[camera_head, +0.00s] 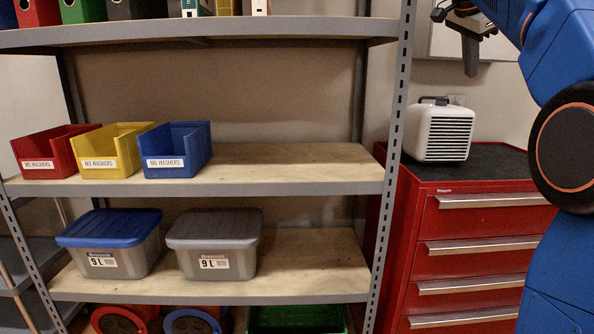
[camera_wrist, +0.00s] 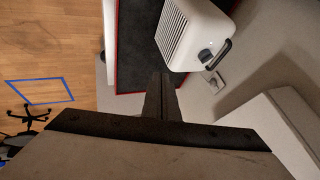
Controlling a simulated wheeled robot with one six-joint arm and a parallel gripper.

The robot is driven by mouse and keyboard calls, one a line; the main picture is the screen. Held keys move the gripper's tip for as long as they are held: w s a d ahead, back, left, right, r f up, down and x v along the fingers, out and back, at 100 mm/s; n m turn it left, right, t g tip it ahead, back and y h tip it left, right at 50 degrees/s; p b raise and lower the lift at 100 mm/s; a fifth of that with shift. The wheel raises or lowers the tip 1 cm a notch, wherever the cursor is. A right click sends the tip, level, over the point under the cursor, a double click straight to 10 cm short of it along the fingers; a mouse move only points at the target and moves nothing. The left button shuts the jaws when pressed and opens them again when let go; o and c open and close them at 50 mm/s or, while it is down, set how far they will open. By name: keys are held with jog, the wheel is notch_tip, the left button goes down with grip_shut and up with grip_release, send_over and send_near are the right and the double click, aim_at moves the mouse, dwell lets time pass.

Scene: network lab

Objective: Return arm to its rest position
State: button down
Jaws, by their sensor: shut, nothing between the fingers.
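My gripper (camera_head: 471,56) is at the top right of the head view, held in the air above the white heater (camera_head: 438,131). Its fingers point down and are shut with nothing between them. In the wrist view the shut fingers (camera_wrist: 160,97) show at the centre, with the heater (camera_wrist: 192,35) beyond them. My blue arm runs down the right side of the head view. Part of the arm is cut off by the frame edge.
The heater stands on a red drawer cabinet (camera_head: 478,254) with a dark top. Left of it is a metal shelf unit (camera_head: 300,187) with red (camera_head: 48,152), yellow (camera_head: 113,149) and blue (camera_head: 176,150) bins, and two lidded boxes below. A wall box (camera_head: 500,45) is behind my gripper.

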jog(key=s+a+f+n+y, duration=0.1)
jog(key=s+a+f+n, duration=0.4)
jog(key=s+f, duration=0.8)
jog(key=s+a+f+n+y, duration=0.2)
jog(key=s+a+f+n, duration=0.3)
jog(key=s+f, duration=0.8)
jog(key=s+a+f+n+y, duration=0.2)
jog(key=s+a+f+n, duration=0.3)
jog(key=s+f, duration=0.8)
notch_tip(320, 180, down, 9)
jog(key=shift+a+f+n, duration=0.1)
jog(key=shift+a+n, duration=0.2)
jog(key=shift+n, duration=0.6)
